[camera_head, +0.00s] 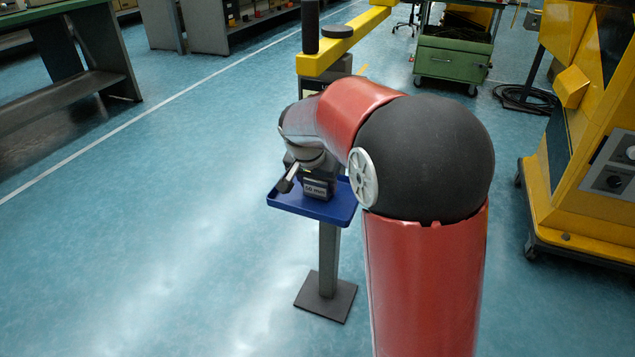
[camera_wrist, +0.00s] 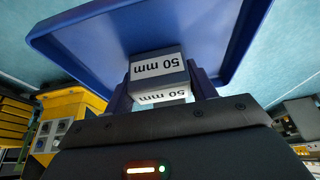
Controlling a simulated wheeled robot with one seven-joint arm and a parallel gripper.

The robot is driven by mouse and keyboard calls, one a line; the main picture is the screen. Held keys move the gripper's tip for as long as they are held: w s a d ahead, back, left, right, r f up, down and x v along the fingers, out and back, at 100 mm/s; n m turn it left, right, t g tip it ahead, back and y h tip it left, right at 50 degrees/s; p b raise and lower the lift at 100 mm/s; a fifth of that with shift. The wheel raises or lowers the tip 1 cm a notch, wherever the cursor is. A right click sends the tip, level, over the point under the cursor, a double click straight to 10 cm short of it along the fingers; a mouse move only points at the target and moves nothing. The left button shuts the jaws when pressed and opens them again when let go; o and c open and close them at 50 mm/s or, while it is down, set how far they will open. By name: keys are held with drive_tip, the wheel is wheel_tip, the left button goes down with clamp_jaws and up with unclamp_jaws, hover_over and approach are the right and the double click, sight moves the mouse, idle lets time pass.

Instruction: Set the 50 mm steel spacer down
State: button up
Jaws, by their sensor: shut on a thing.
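The 50 mm steel spacer (camera_head: 318,188) is a grey block with white "50 mm" labels, and it also shows in the wrist view (camera_wrist: 157,66). My gripper (camera_wrist: 162,88) is shut on it, with one dark finger on each side. In the head view the spacer is at the blue tray (camera_head: 288,200), over its floor and inside the rim. The tray fills the upper part of the wrist view (camera_wrist: 75,38). I cannot tell whether the spacer's underside touches the tray. My arm hides the tray's back right part in the head view.
The tray stands on a grey post (camera_head: 328,260) with a dark foot plate (camera_head: 326,297). A yellow beam (camera_head: 340,43) is behind my arm. A yellow machine (camera_head: 590,150) stands at right, a green cart (camera_head: 453,58) at the back. The floor at left is clear.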

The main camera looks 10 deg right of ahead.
drive_tip(key=shift+f, duration=0.1)
drive_tip(key=o, duration=1.6)
drive_tip(key=shift+r, duration=0.25)
drive_tip(key=v, duration=1.1)
drive_tip(key=s+d+f+n+t+y, duration=0.1)
drive_tip(key=s+n, duration=0.2)
drive_tip(key=s, duration=1)
drive_tip(key=s+d+f+n+t+y, duration=0.1)
drive_tip(key=s+n, duration=0.3)
drive_tip(key=s, duration=0.8)
drive_tip(key=shift+s+d+f+y+p, duration=0.15)
drive_tip(key=shift+s+f+y+p, duration=0.2)
drive_tip(key=shift+f, duration=0.45)
